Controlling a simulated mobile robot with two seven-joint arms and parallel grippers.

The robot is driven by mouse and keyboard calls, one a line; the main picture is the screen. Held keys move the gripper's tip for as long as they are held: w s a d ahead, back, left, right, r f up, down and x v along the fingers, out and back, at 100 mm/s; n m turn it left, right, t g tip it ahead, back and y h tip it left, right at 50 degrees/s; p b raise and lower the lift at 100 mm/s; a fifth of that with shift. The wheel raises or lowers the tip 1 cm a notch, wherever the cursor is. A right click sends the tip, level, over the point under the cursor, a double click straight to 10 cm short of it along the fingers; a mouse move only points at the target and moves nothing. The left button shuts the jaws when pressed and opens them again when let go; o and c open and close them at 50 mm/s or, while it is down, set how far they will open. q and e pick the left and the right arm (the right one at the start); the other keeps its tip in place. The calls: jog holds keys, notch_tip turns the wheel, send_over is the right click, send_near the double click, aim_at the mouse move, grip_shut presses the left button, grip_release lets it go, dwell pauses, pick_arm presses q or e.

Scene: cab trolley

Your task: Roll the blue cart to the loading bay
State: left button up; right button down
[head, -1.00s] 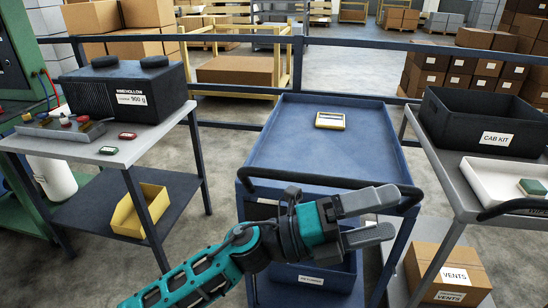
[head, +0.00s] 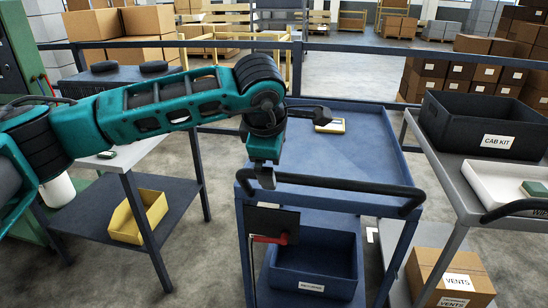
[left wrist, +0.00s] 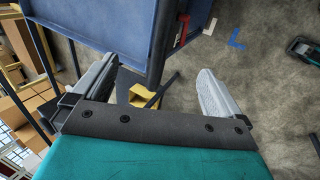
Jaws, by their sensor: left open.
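A red lever (head: 270,239) on a dark plate sits below the handle's left part. My left gripper (head: 265,178) points down at the left part of the handle; whether it touches is unclear. In the left wrist view its open fingers (left wrist: 152,92) show nothing clamped between them, and the cart's blue side (left wrist: 100,30) is close. My right gripper is not seen.
A grey table with a yellow bin (head: 139,216) on its lower shelf stands left. A trolley with a black CAB KIT crate (head: 484,125) stands close at the cart's right. A dark railing (head: 400,46) runs behind. A blue floor mark (left wrist: 237,40) shows in the wrist view.

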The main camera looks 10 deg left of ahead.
aim_at(277, 175)
pick_arm(q)
jog(key=b+x, duration=0.3)
jog(key=x, duration=0.4)
jog(key=shift+f+b, duration=0.3)
jog(key=shift+f, duration=0.05)
jog(key=shift+w+f+b, duration=0.2)
jog(key=shift+f+b, duration=0.1)
jog(key=shift+b, duration=0.05)
jog(key=shift+w+f, duration=0.2)
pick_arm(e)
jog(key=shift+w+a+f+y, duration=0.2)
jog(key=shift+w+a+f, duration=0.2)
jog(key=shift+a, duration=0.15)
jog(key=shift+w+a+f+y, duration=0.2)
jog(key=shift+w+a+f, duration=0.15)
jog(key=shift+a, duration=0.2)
